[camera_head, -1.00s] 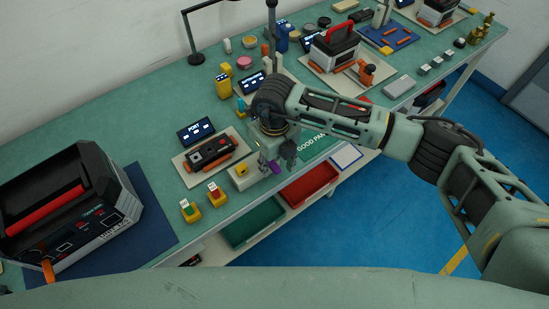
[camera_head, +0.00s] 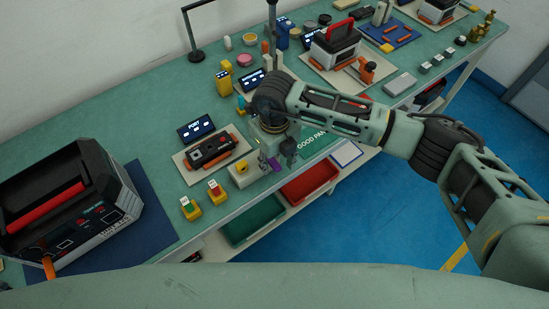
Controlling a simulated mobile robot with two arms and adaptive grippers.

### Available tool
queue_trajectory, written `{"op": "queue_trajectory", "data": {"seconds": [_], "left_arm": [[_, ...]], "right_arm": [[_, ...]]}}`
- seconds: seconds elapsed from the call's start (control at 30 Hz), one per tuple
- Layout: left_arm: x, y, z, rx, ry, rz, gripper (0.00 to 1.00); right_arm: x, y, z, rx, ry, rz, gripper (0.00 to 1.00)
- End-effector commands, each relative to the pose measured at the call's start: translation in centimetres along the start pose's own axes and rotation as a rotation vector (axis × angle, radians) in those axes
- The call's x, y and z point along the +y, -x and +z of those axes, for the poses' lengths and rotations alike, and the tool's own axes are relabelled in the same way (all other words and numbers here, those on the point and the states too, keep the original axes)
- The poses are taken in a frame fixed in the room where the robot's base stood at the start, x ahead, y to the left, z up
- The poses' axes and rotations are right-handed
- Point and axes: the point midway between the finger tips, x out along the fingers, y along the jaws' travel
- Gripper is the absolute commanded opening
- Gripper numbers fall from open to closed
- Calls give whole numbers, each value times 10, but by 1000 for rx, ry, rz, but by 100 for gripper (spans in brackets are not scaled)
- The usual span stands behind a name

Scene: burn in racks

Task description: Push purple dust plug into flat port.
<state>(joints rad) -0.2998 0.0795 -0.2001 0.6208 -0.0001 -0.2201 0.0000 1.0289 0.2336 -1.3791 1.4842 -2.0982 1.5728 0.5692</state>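A small purple piece (camera_head: 274,163), which looks like the dust plug, shows low between the fingers of my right gripper (camera_head: 275,158). The gripper points down near the front edge of the bench. The fingers look apart in this view, and I cannot tell whether they clamp the plug. A black and orange device (camera_head: 210,149) lies on a pale tray to the left of the gripper, below a small dark display reading PORT (camera_head: 196,128). The flat port is too small to make out. My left gripper is not in view.
A pale block with a yellow top (camera_head: 243,170) sits just left of the gripper. Two yellow blocks (camera_head: 216,191) stand near the front edge. A large black machine (camera_head: 70,205) fills the left. Green (camera_head: 252,222) and red (camera_head: 310,184) bins sit below the edge.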

Motion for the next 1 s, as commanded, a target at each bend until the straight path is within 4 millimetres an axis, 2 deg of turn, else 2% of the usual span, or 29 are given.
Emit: {"op": "queue_trajectory", "data": {"seconds": [0.17, 0.5, 0.7, 0.93, 1.0], "left_arm": [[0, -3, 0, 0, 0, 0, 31], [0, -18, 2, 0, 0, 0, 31], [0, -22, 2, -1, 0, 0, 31], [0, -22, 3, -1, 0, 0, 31], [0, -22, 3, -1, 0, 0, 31]], "right_arm": [[0, 6, 1, -1, 0, -1, 39], [-1, 53, 1, -4, 0, -2, 39], [-1, 74, 0, -1, -1, -1, 39], [0, 78, 0, 0, -1, 0, 39], [6, 77, 0, -4, 5, 22, 39]]}}
